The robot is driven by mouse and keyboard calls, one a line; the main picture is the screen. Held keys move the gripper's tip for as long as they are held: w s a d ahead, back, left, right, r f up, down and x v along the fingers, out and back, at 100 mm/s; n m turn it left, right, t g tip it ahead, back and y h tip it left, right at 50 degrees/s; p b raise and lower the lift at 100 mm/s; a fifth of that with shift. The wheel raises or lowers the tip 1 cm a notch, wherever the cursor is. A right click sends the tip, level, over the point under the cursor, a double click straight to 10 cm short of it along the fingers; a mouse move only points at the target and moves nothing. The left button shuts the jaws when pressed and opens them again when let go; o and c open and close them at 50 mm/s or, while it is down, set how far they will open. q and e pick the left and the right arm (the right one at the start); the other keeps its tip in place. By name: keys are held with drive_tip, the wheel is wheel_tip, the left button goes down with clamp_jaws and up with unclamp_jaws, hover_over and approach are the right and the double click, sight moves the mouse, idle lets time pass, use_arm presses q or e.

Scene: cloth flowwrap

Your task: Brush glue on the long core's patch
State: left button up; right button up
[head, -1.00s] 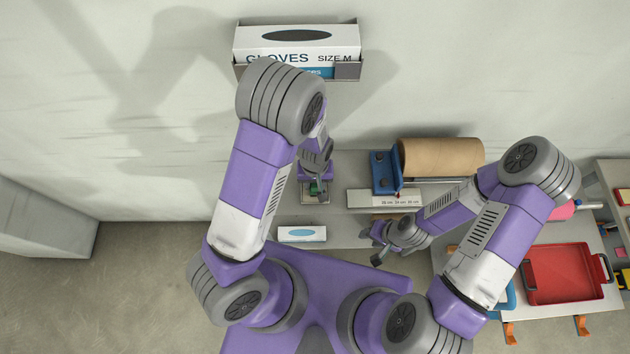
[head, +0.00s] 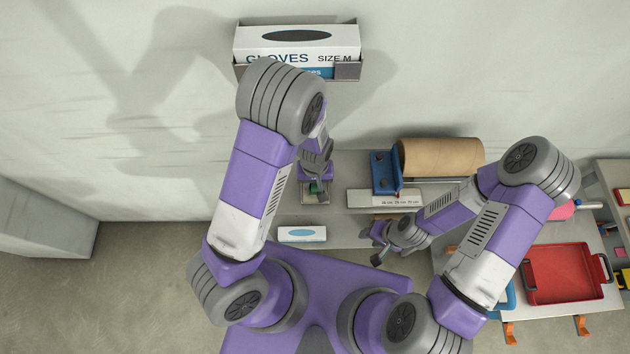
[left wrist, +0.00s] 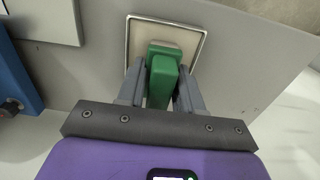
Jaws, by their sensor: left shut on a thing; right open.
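My left gripper (head: 317,188) is shut on a green block-shaped piece (left wrist: 162,78), which looks like the brush's handle. In the left wrist view it sits between the grey fingers. Its lower end and any bristles are hidden. It is over a small square metal-rimmed tray (left wrist: 202,48) with a beige inside; I cannot tell whether it touches it. My right gripper (head: 377,246) is open and empty near the bench's front edge. A brown cardboard roll (head: 442,157) lies at the back by a blue bracket (head: 383,172). I cannot make out a long core with a patch.
A white strip with length markings (head: 385,198) lies in front of the bracket. A small white box (head: 301,234) sits at the bench's front. A gloves box (head: 296,44) hangs on the wall. A red tray (head: 566,273) is at the right.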

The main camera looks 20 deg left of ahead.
use_arm(q)
drive_tip(key=shift+r+p, duration=2.85)
drive_tip(key=shift+r, duration=0.65)
drive_tip(key=shift+w+f+b, duration=0.1)
drive_tip(key=shift+f+b, duration=0.1)
drive_tip(key=shift+b, duration=0.15)
drive_tip(key=w+a+f+m+b, duration=0.1)
drive_tip(key=a+b, duration=0.1)
drive_tip(key=b, duration=0.1)
drive_tip(key=w+a+f+m+b, duration=0.1)
drive_tip(key=a+b, duration=0.1)
drive_tip(key=b, duration=0.2)
drive_tip(key=w+a+f+b, duration=0.1)
drive_tip(key=a+b, duration=0.1)
drive_tip(key=b, duration=0.2)
drive_tip(key=shift+w+f+m, duration=0.25)
drive_tip(key=shift+f+m, duration=0.15)
drive_tip(key=shift+a+b, duration=0.4)
drive_tip(key=shift+b, duration=0.25)
drive_tip(key=shift+a+r, duration=0.1)
drive_tip(key=shift+a, duration=0.05)
